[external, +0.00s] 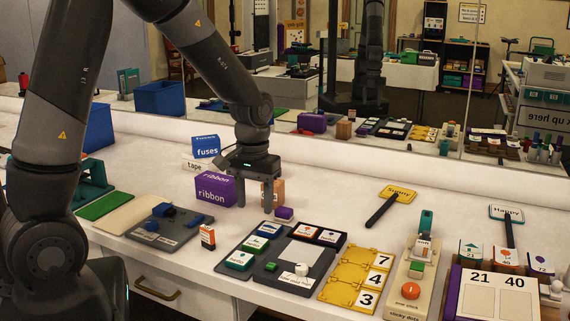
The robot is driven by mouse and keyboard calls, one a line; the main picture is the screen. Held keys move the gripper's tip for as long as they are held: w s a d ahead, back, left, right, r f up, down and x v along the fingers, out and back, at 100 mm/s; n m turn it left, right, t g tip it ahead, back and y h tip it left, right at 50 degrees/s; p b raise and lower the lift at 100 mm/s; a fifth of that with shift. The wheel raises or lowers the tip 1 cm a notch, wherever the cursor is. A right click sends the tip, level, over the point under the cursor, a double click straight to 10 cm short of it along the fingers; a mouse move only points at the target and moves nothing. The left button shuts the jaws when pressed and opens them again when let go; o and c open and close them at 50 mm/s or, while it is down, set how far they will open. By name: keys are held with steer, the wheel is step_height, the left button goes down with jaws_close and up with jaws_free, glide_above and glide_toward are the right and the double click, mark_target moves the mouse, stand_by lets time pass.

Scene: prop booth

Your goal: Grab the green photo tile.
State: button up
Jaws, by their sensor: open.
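The labels are too small to read surely, so I cannot tell which is the photo tile. My gripper (259,198) points down behind the tray, farther back on the table. Its fingers are apart and it appears empty. A wooden block (273,194) shows by its right finger, and a purple ribbon box (214,189) stands to its left.
A small purple block (284,213) lies just in front of my gripper. A mirror (340,80) runs along the back.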

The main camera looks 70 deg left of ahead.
mark_target(255, 241)
step_height(255, 241, down, 10)
steer(key=shift+s+r, duration=0.1)
steer(key=shift+r, duration=0.05)
stand_by(0.4)
steer(key=c, duration=0.6)
